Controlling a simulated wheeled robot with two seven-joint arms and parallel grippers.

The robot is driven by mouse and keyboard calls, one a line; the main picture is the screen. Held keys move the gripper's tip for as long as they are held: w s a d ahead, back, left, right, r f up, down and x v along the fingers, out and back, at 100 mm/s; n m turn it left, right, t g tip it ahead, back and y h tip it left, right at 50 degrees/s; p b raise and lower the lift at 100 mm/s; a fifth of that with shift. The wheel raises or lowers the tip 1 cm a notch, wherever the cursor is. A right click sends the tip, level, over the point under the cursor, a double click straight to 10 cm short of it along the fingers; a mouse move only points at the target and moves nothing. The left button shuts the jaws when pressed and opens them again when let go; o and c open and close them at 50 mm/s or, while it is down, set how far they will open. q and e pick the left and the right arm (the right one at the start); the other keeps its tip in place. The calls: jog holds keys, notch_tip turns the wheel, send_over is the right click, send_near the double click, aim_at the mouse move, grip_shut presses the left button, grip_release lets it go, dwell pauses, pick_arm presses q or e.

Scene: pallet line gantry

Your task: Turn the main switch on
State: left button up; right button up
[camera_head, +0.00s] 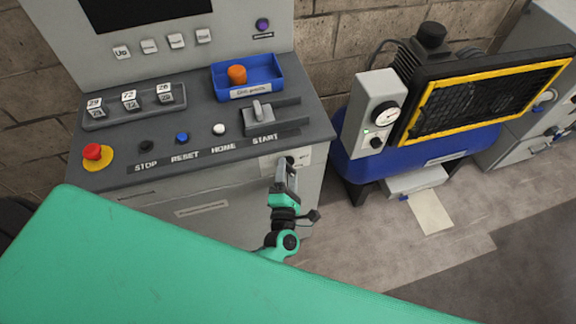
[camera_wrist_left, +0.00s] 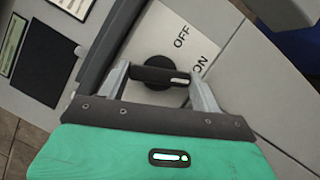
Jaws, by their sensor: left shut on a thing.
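The main switch is a black rotary knob (camera_wrist_left: 155,73) on the console's front face, beside a white label (camera_wrist_left: 190,50) reading OFF and ON. A white mark at the right end of its bar lies nearer the ON word than the OFF word in the left wrist view; I cannot tell its exact setting. My left gripper (camera_head: 287,170) is at the front right of the console, below the START lever. In the left wrist view my left gripper (camera_wrist_left: 160,76) has a finger at each end of the knob's bar and is shut on it. My right gripper is not in view.
The grey console (camera_head: 190,140) carries a red emergency button (camera_head: 92,152), a lever (camera_head: 259,112) and a blue tray (camera_head: 246,78) with an orange piece.

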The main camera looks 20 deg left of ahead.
pick_arm(q)
jog(key=m+p, duration=0.1)
jog(key=m+g+p, duration=0.1)
jog(key=m+p, duration=0.1)
jog(key=shift+r+h+p, duration=0.3)
jog(key=shift+f+m+g+p, duration=0.2)
jog(key=shift+m+g+p, duration=0.1)
jog(key=shift+m+p, duration=0.7)
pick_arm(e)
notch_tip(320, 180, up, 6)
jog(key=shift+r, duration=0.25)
pick_arm(q)
jog(key=shift+s, duration=0.1)
jog(key=o, duration=1)
jog(key=shift+b+v, duration=2.1)
jog(key=shift+v, duration=4.8)
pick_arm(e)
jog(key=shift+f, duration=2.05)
